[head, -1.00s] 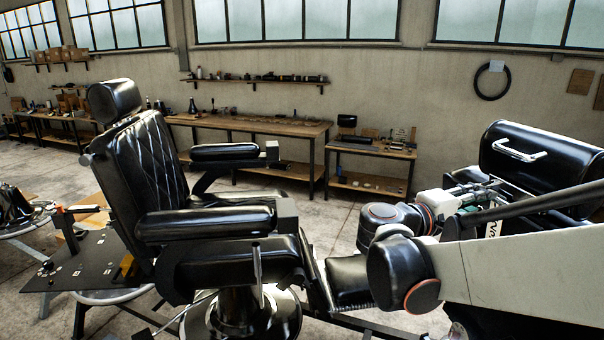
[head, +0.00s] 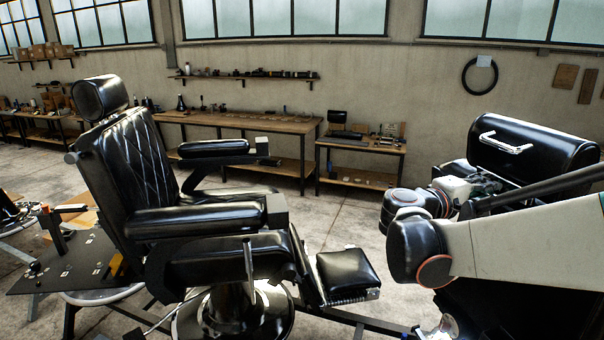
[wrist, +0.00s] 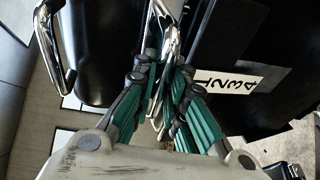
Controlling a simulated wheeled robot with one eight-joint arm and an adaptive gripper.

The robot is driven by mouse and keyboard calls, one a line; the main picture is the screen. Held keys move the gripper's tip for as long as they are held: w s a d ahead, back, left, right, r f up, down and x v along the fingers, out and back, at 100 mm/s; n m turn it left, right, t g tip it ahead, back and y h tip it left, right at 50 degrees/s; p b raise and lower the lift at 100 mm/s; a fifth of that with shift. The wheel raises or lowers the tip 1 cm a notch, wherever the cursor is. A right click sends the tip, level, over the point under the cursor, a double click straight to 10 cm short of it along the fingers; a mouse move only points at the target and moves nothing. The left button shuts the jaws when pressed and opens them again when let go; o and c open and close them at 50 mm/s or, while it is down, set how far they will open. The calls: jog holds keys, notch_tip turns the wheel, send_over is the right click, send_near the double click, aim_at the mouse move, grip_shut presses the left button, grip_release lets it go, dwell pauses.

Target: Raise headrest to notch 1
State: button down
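The black padded headrest (head: 100,97) sits above the top of the barber chair's backrest (head: 130,165) at the left of the head view. A narrow gap separates them, and the support and any notches are too small or hidden to make out. My gripper (wrist: 163,75) shows in the wrist view with its green-sided fingers drawn together. In the head view, my folded arm stays at the right, well away from the headrest, with the gripper end partly hidden in front of the black case.
A black case (head: 535,150) with a chrome handle stands at the right, close to my arm. A dark plate (head: 70,268) with small parts lies behind the chair. Open floor lies between the footrest and my arm.

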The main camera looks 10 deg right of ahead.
jog(key=r+p, duration=0.1)
jog(key=r, duration=0.1)
jog(key=a+r+p, duration=0.1)
jog(key=shift+s+r, duration=0.2)
jog(key=shift+r, duration=0.15)
jog(key=c, duration=1.7)
grip_release()
jog(key=shift+w+d+f, duration=0.1)
jog(key=shift+w, duration=0.05)
jog(key=shift+o, duration=0.5)
jog(key=shift+w, duration=0.1)
